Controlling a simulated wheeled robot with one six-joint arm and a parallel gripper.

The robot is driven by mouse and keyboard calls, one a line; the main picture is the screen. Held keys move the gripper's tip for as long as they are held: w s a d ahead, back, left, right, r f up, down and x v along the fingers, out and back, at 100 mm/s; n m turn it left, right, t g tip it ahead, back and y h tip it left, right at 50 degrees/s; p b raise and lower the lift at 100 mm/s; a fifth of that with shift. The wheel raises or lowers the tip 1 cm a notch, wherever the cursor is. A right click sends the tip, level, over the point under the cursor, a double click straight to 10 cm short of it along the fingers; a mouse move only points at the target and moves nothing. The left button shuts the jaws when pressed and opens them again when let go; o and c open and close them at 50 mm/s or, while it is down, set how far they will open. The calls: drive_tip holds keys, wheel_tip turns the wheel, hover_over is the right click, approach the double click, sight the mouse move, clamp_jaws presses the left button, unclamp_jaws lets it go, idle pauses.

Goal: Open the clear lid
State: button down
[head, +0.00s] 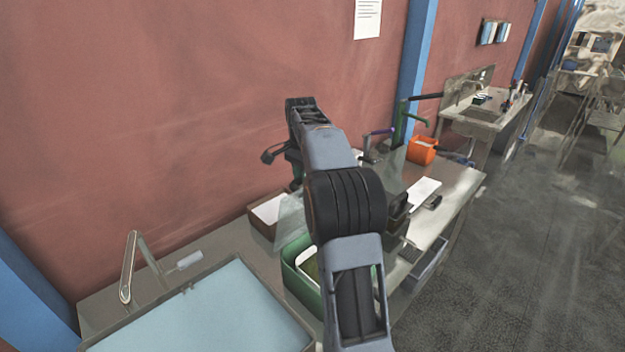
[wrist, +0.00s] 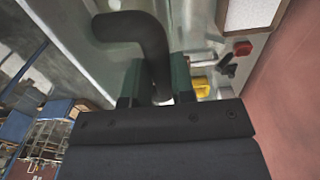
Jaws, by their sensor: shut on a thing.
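In the wrist view my gripper (wrist: 154,85) has its two green fingers shut on a dark curved handle (wrist: 145,32). The handle bends to the left beyond the fingertips. A pale, see-through surface, which looks like the clear lid (wrist: 195,25), shows behind the handle. I cannot tell its full outline or how far it is open. In the head view a small pale see-through panel (head: 290,215) shows just left of my arm, tilted above the green bin (head: 290,268). My arm hides most of it, and the grip itself is hidden there.
A brown box (head: 266,212) stands near the red wall. An orange container (head: 421,150) and white sheet (head: 420,193) are on the metal bench. Open floor (head: 520,250) lies to the right.

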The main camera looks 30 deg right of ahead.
drive_tip(key=shift+w+a+f, duration=0.15)
drive_tip(key=shift+w, duration=0.35)
drive_tip(key=shift+w+a+f, duration=0.1)
drive_tip(key=shift+w, duration=0.4)
drive_tip(key=c, duration=1)
unclamp_jaws()
drive_tip(key=shift+o, duration=0.2)
drive_tip(key=shift+d+r, duration=0.1)
drive_tip(key=shift+r, duration=0.1)
wheel_tip(320, 180, up, 7)
drive_tip(key=shift+r, duration=0.15)
